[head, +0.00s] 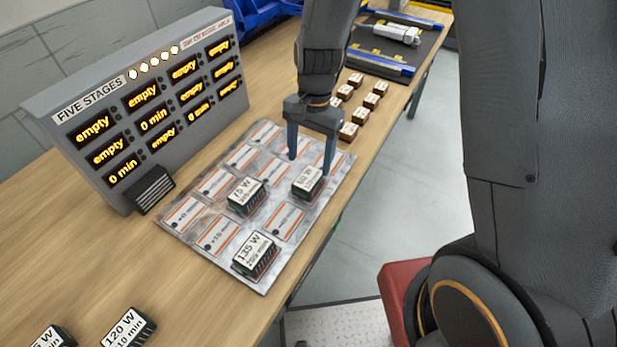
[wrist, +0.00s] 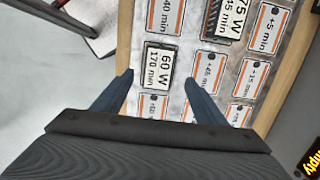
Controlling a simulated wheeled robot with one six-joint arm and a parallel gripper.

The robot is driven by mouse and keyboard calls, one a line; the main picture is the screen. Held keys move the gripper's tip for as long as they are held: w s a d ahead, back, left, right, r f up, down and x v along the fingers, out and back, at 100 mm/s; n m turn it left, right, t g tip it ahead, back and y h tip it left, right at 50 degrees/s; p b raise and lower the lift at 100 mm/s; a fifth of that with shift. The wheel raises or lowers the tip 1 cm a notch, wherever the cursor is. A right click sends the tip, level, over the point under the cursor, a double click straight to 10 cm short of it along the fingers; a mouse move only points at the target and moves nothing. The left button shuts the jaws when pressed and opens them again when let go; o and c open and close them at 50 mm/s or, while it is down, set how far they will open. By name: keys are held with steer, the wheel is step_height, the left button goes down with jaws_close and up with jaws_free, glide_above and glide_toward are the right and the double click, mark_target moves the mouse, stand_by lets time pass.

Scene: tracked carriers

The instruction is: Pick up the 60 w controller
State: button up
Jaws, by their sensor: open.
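The 60 W controller (head: 308,182) is a small dark block with a white label, standing on a silver mat (head: 173,219). In the wrist view its label reads 60 W, 170 min (wrist: 158,68). My gripper (head: 311,165) is open, its two blue fingers pointing down at the controller's far side in the head view. In the wrist view the fingers (wrist: 160,85) are spread, with the controller ahead between their tips. I cannot tell whether either finger touches it.
A 75 W block (head: 246,196) and a 135 W block (head: 256,256) stand on the same mat. A grey FIVE STAGES display panel (head: 140,100) stands to the left. Several small brown blocks (head: 349,131) lie behind my gripper. A 120 W block (head: 128,327) sits near the front.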

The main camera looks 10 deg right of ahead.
mark_target(308, 177)
steer(key=shift+s+a+f+p, duration=0.15)
steer(key=shift+f+p, duration=0.25)
steer(key=shift+f, duration=0.65)
steer(key=shift+s+d+f+p, duration=0.1)
steer(key=shift+s+f+p, duration=0.2)
steer(key=shift+f, duration=0.75)
steer(key=shift+s+a+f+p, duration=0.1)
steer(key=shift+f+p, duration=0.35)
steer(key=shift+f, duration=1.15)
steer(key=shift+f, duration=0.2)
steer(key=shift+w, duration=0.1)
steer(key=c, duration=1.4)
steer(key=shift+r, duration=0.1)
